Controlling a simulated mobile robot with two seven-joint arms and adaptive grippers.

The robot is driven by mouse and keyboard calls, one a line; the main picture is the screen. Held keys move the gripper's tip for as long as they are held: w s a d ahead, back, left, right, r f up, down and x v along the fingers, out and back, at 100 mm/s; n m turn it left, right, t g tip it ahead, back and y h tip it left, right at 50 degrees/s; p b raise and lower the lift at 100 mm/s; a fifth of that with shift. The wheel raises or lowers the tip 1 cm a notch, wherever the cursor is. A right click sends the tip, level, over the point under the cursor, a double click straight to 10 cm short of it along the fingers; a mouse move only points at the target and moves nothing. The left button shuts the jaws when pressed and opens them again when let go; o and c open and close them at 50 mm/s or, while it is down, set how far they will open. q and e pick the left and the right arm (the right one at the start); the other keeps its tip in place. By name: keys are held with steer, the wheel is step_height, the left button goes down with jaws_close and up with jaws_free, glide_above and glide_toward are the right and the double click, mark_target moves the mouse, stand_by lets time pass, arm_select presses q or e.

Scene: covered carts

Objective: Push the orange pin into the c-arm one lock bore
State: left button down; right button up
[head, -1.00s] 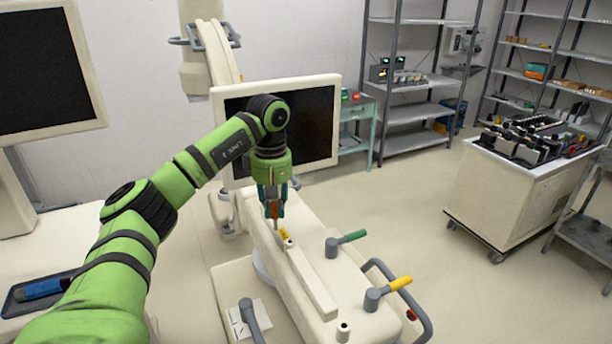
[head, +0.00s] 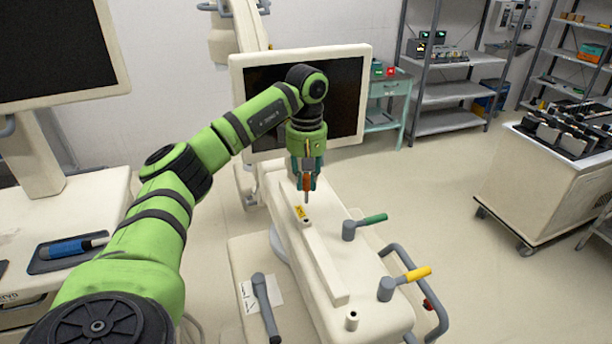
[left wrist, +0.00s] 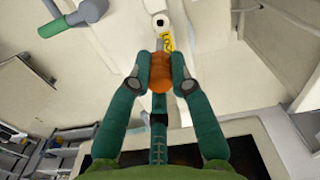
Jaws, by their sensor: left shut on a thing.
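My left gripper (head: 306,183) is shut on the orange pin (left wrist: 160,72), with teal fingers on both sides of it. In the head view the orange pin (head: 305,184) points down, and its grey tip shows below the fingers, above the cream c-arm base beside a yellow tag (head: 301,212). In the left wrist view a pale round boss with a dark bore (left wrist: 160,20) lies past the yellow tag (left wrist: 167,42). The pin appears apart from that bore; its tip is hidden in the wrist view. My right gripper is not in view.
A green-handled lever (head: 370,224) and a yellow-handled lever (head: 408,281) stand on the base to the right. A small hollow post (head: 352,320) is near its front end. A monitor (head: 345,100) stands close behind the gripper. A loaded cart (head: 535,190) is at right.

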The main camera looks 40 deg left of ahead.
mark_target(306, 193)
arm_select(q)
steer(key=shift+f, duration=0.55)
steer(key=shift+s+f+b, duration=0.1)
steer(key=shift+f+b, duration=0.3)
steer(key=shift+b, duration=0.05)
steer(key=shift+f+b, duration=0.7)
steer(key=shift+f, duration=0.55)
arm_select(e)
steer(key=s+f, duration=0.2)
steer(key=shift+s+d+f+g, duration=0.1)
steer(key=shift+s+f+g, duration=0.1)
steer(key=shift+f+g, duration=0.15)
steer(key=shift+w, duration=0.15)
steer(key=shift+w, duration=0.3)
arm_select(q)
steer(key=shift+p, duration=0.65)
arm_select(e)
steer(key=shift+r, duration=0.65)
arm_select(q)
steer(key=shift+f+b, duration=1.55)
steer(key=shift+f, duration=1)
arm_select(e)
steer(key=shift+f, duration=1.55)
